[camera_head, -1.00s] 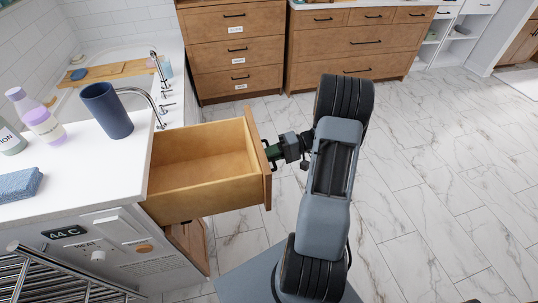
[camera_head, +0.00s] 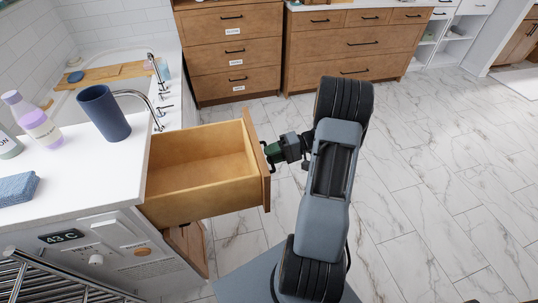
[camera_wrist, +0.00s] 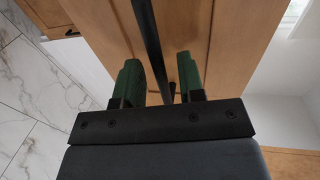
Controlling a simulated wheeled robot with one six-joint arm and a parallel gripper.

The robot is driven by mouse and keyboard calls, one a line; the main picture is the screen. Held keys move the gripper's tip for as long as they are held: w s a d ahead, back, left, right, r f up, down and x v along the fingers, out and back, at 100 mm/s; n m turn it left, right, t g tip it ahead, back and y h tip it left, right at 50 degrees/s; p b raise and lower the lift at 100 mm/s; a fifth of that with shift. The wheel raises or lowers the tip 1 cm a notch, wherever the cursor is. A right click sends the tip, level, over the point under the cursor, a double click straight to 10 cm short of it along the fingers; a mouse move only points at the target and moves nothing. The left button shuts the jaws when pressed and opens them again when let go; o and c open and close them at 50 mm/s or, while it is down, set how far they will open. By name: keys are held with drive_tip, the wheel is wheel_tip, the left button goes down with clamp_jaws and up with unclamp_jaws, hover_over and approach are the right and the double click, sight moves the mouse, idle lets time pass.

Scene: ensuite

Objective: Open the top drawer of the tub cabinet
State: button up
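The top drawer (camera_head: 200,185) of the tub cabinet is a wooden box, pulled far out and empty inside. Its front panel (camera_head: 257,160) faces my arm. The drawer's dark bar handle (camera_wrist: 151,40) runs down the wrist view, between the green fingers of my gripper (camera_wrist: 160,82). The fingers are apart, with a gap on each side of the bar. In the head view my gripper (camera_head: 272,152) is just right of the drawer front, at the handle.
The white counter (camera_head: 85,165) above the drawer holds a dark blue cup (camera_head: 105,112), bottles (camera_head: 38,125) and a folded blue cloth (camera_head: 15,188). A wooden door (camera_head: 188,247) stands ajar below the drawer. A towel rail (camera_head: 45,280) is at lower left. Marble floor (camera_head: 445,190) is clear at right.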

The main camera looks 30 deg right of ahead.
drive_tip(key=v, duration=1.3)
wheel_tip(320, 180, down, 5)
drive_tip(key=s+a+m+g+h, duration=0.1)
drive_tip(key=s+m+h, duration=0.15)
drive_tip(key=m, duration=0.25)
drive_tip(key=s+a+r+n+h+p, duration=0.2)
drive_tip(key=a+r+n+h+p, duration=0.2)
drive_tip(key=a+r, duration=0.8)
drive_tip(key=s+a+r+n+h+p, duration=0.3)
drive_tip(key=a+r+h+p, duration=0.5)
drive_tip(key=r, duration=0.8)
drive_tip(key=a+n+p, duration=0.1)
drive_tip(key=a+p, duration=0.1)
drive_tip(key=a, duration=0.2)
drive_tip(key=shift+a+r+t+h, duration=0.2)
drive_tip(key=shift+r+t+h, duration=0.05)
drive_tip(key=shift+t+h, duration=0.1)
drive_tip(key=shift+s, duration=0.15)
